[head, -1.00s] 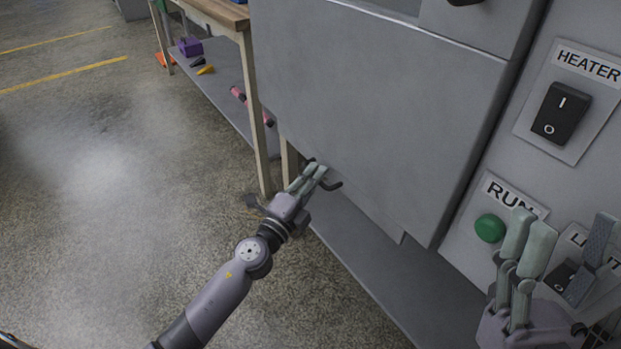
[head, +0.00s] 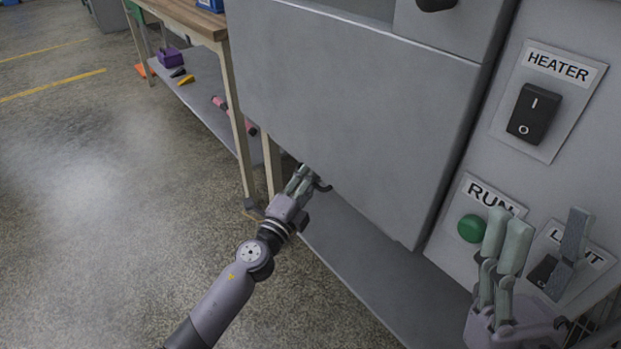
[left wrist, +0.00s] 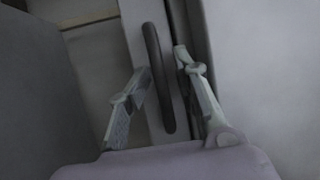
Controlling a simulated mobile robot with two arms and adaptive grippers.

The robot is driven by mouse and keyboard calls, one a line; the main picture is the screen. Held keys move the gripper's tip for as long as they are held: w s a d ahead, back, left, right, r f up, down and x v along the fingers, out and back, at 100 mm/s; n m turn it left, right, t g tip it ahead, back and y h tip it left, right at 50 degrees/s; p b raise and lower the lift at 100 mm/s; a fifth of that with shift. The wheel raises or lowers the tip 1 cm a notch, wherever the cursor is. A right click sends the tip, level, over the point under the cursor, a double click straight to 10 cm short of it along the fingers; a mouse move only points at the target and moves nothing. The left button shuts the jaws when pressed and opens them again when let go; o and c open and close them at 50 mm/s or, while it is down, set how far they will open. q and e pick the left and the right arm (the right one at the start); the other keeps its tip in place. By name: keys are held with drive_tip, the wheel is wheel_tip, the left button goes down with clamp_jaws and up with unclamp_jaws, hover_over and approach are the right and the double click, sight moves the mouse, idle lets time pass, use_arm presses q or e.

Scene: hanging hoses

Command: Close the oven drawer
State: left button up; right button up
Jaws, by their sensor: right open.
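The large grey oven panel (head: 340,110) fills the middle of the head view. A dark curved handle (head: 323,187) shows at its lower left edge. In the left wrist view the handle (left wrist: 157,75) is on a narrow grey front, which looks like the drawer front (left wrist: 134,30), beside a dark gap. My left gripper (head: 305,178) is at the handle, its fingers apart on either side of it; contact cannot be told. It also shows in the left wrist view (left wrist: 160,75). My right gripper (head: 545,225) is open and empty before the control panel. How far the drawer sticks out is hidden.
The control panel at right has a HEATER switch (head: 534,113), a green RUN button (head: 472,228) and a LIGHT switch (head: 543,270), partly hidden by my right gripper. A workbench (head: 180,15) with a lower shelf stands at the left. The floor at left is clear.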

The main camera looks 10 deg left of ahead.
use_arm(q)
drive_tip(key=v, duration=1.2)
idle(0.4)
